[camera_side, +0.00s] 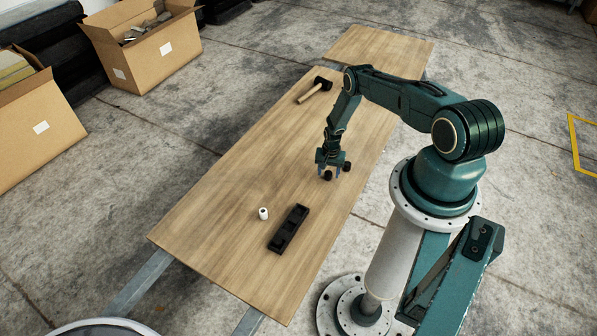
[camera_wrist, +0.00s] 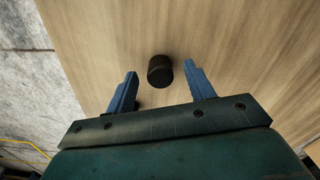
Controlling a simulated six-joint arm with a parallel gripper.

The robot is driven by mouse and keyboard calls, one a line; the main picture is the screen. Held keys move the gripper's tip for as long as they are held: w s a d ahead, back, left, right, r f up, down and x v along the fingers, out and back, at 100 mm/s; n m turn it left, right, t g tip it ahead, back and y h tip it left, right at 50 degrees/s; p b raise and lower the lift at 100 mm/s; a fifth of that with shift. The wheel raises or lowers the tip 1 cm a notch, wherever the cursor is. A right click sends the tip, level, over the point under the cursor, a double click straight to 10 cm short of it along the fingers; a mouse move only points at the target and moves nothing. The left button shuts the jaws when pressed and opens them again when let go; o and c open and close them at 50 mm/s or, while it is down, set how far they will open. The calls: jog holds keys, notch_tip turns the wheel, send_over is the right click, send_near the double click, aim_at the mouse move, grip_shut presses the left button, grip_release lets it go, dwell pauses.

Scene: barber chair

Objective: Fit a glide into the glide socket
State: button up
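My gripper (camera_wrist: 161,70) is open, with its two blue fingers spread apart. It also shows in the side view (camera_side: 335,171), low over the right part of the table. In the wrist view a short black cylinder (camera_wrist: 160,71), possibly a glide, stands on the wood between the fingertip lines, with gaps to both fingers. The side view shows two small dark round pieces at the gripper, one at the front (camera_side: 327,175) and one at the right (camera_side: 347,167). A black tray with recesses (camera_side: 289,229) lies nearer the camera. I cannot tell which part is the glide socket.
A small white cylinder (camera_side: 263,213) stands left of the tray. A mallet (camera_side: 314,90) lies toward the table's far end. The wooden table (camera_side: 215,215) is bare on its left side. Cardboard boxes (camera_side: 143,55) stand on the floor beyond it.

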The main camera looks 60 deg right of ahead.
aim_at(329, 172)
jog(key=c, duration=1)
jog(key=shift+r, duration=0.15)
notch_tip(329, 172, up, 20)
dwell(0.4)
dwell(0.5)
